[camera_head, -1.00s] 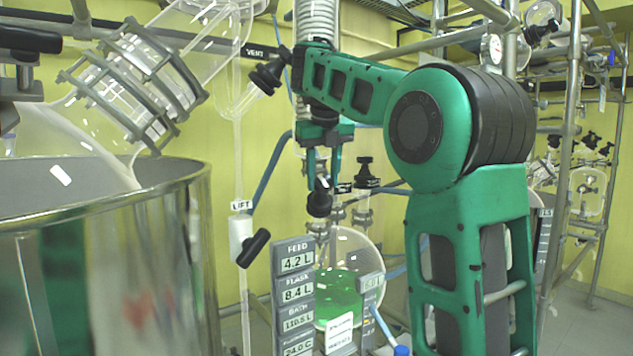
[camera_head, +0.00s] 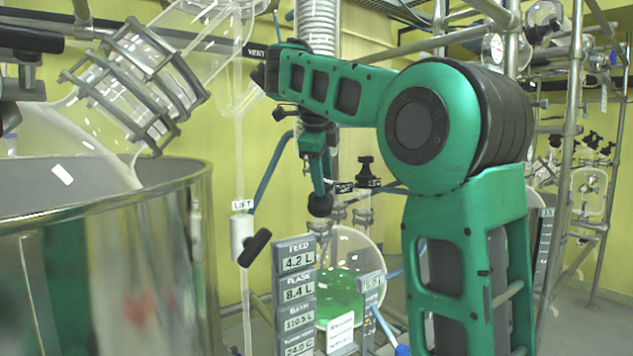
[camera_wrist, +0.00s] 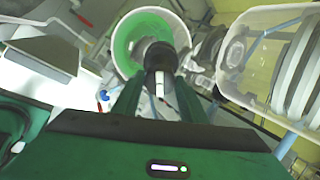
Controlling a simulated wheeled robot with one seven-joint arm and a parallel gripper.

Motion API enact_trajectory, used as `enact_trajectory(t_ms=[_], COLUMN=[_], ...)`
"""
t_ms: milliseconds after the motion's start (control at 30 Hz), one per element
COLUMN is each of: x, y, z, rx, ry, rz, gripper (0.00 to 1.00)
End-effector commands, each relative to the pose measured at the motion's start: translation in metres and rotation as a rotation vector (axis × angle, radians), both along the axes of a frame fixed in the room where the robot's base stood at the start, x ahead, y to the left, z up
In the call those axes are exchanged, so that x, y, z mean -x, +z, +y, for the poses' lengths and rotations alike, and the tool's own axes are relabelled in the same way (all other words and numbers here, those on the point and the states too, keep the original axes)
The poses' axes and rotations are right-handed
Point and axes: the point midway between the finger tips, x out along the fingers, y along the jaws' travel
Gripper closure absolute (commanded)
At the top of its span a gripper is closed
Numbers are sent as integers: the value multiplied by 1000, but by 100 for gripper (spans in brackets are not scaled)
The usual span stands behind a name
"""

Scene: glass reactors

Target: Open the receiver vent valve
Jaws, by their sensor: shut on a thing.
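A black valve knob (camera_head: 320,204) stands above the round glass receiver flask (camera_head: 345,255), which holds green liquid. My gripper (camera_head: 320,192) points down and is shut on this knob. In the wrist view the dark knob (camera_wrist: 160,58) sits between my two green fingers, with the flask's green liquid (camera_wrist: 128,42) behind it. A small dark label beside the knob is too blurred to read fully. My fingers partly hide the valve's stem and body.
Another black knob (camera_head: 366,172) stands close to the right of my gripper. A column of display panels (camera_head: 298,290) and a lift switch (camera_head: 243,240) are to the left. A large metal vessel (camera_head: 100,270) fills the lower left.

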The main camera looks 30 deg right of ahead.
Motion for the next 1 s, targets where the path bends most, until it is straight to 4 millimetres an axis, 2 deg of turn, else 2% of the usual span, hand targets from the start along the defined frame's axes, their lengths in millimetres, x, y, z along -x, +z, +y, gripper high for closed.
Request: enact_trajectory(t_ms=[1000], x=[4], y=[-5], z=[2], rx=[490], ry=[802], rz=[230], gripper=[84])
